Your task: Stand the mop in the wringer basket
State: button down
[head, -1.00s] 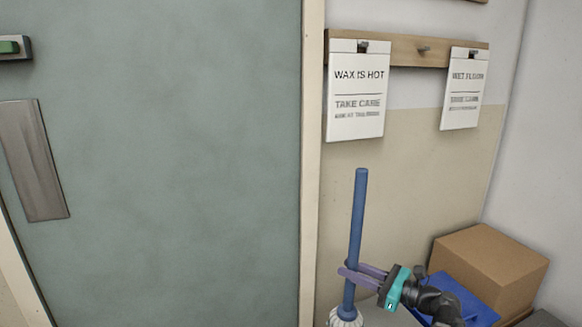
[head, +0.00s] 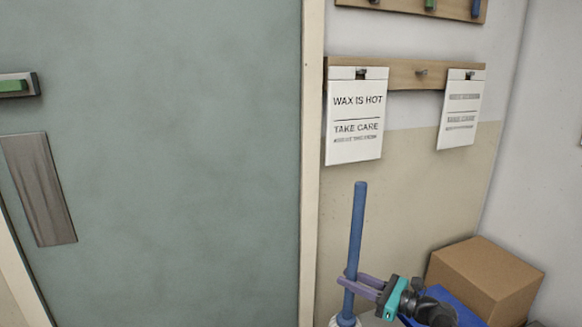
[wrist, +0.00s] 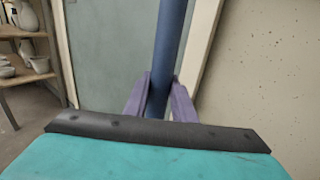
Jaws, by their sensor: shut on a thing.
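The mop has a blue handle (head: 356,230) that stands upright in the head view, in front of the beige wall. The top of its white head (head: 345,321) shows at the bottom edge; the rest is cut off. My gripper (head: 349,280) is shut on the lower part of the handle, its purple fingers on either side. In the wrist view the handle (wrist: 169,50) rises between the two fingers (wrist: 158,98). No wringer basket can be made out in either view.
A cardboard box (head: 487,279) and a blue object (head: 455,305) stand at the lower right by the wall. A green door (head: 180,160) fills the left. Signs (head: 354,122) hang above. Shelves with pottery (wrist: 25,55) show in the wrist view.

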aim_at(353, 268)
jog(key=shift+r+p, duration=2.1)
jog(key=shift+p, duration=1.2)
jog(key=shift+r+p, duration=0.15)
jog(key=shift+p, duration=0.3)
jog(key=shift+s, duration=0.15)
